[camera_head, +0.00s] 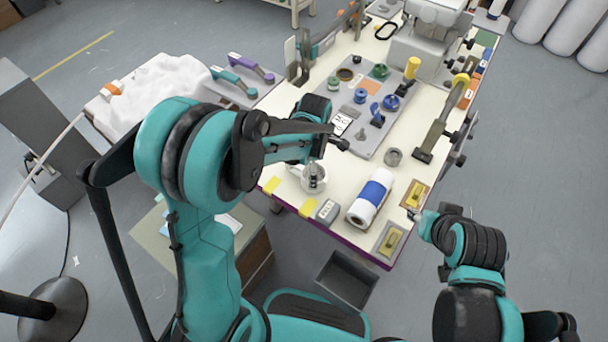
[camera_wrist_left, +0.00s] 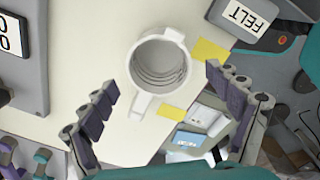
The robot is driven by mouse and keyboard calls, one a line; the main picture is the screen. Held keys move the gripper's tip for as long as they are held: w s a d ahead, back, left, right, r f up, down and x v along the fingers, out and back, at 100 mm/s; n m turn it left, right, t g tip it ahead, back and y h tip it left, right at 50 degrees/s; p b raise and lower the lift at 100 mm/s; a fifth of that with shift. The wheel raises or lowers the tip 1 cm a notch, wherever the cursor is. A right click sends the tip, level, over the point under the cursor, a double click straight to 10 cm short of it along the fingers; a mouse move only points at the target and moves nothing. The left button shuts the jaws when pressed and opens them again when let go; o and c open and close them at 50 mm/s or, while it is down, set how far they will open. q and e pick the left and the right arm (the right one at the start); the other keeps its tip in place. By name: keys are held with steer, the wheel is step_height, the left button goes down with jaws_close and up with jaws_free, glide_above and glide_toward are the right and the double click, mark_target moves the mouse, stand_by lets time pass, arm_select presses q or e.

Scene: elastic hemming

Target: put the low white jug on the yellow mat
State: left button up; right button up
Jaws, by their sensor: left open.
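The low white jug (camera_head: 314,180) stands on the cream table near its front edge, partly hidden under my left gripper (camera_head: 316,158). In the left wrist view the jug (camera_wrist_left: 160,62) is seen from above, its round mouth open and empty. My left gripper (camera_wrist_left: 160,100) is open, its fingers spread either side of the jug's near part, with nothing held. Two flat yellow patches lie at the table's front edge: one yellow patch (camera_head: 271,185) left of the jug, another yellow patch (camera_head: 308,208) in front. I cannot tell which is the mat. My right gripper (camera_head: 428,224) is off the table's right edge; its fingers are unclear.
A grey board (camera_head: 395,125) with coloured knobs lies behind. Small trays hold brass pieces (camera_head: 414,195).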

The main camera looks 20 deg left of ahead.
mark_target(306, 174)
arm_select(q)
steer(key=f, duration=0.1)
steer(key=f+b, duration=0.1)
steer(key=f, duration=0.1)
steer(key=f+b, duration=0.1)
steer(key=shift+w+d+f, duration=0.15)
steer(key=shift+d+f, duration=0.1)
steer(key=shift+f, duration=0.1)
steer(key=shift+r, duration=0.1)
steer(key=c, duration=1.4)
